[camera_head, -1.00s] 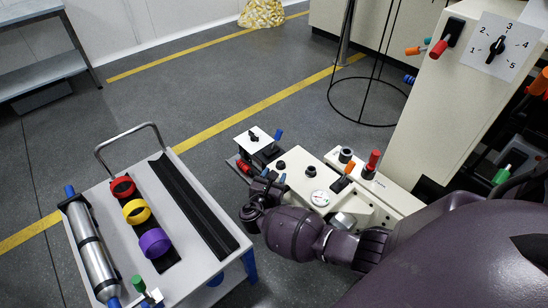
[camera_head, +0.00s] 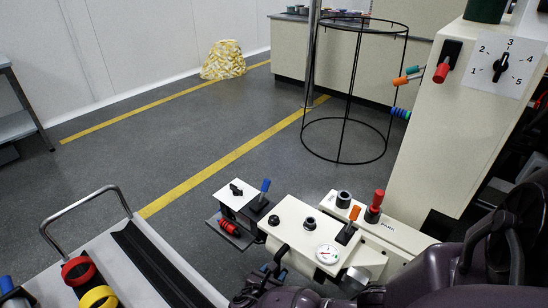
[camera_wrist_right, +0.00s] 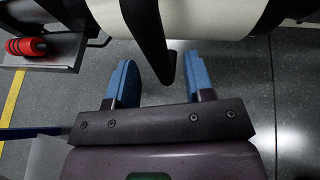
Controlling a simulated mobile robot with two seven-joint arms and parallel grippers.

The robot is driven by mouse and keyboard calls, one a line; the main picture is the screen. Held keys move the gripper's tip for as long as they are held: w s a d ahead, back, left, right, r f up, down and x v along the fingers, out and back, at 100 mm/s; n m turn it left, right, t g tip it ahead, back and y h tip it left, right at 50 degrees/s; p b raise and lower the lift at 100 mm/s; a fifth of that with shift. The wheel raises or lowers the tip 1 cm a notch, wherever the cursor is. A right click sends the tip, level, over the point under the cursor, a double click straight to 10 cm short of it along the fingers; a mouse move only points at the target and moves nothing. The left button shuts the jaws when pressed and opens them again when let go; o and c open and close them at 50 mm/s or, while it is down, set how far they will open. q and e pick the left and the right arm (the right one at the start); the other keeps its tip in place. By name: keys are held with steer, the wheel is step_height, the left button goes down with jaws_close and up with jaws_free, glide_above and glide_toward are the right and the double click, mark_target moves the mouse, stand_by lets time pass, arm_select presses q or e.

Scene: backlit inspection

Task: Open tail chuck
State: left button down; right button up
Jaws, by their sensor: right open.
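The white bench machine (camera_head: 300,232) stands low in the head view, with a dial gauge (camera_head: 328,254), a blue-handled lever (camera_head: 264,189), an orange-handled lever (camera_head: 353,214) and a red knob (camera_head: 377,200). I cannot tell which part is the tail chuck. In the right wrist view the right gripper (camera_wrist_right: 158,85) is open, with blue fingers apart. A black bar handle (camera_wrist_right: 150,40) runs down between them; contact is not clear. My left gripper is out of view.
A red ribbed piece (camera_head: 229,227) lies on a ledge at the machine's left; it also shows in the wrist view (camera_wrist_right: 26,46). A trolley (camera_head: 150,262) with red and yellow rings stands lower left. A tall cabinet (camera_head: 445,130) with a numbered dial stands right.

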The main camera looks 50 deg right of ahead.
steer(key=shift+x, duration=1.05)
steer(key=shift+w+d+f+b, duration=0.1)
steer(key=shift+w+d+b, duration=0.1)
steer(key=shift+d+b, duration=0.15)
jaws_close()
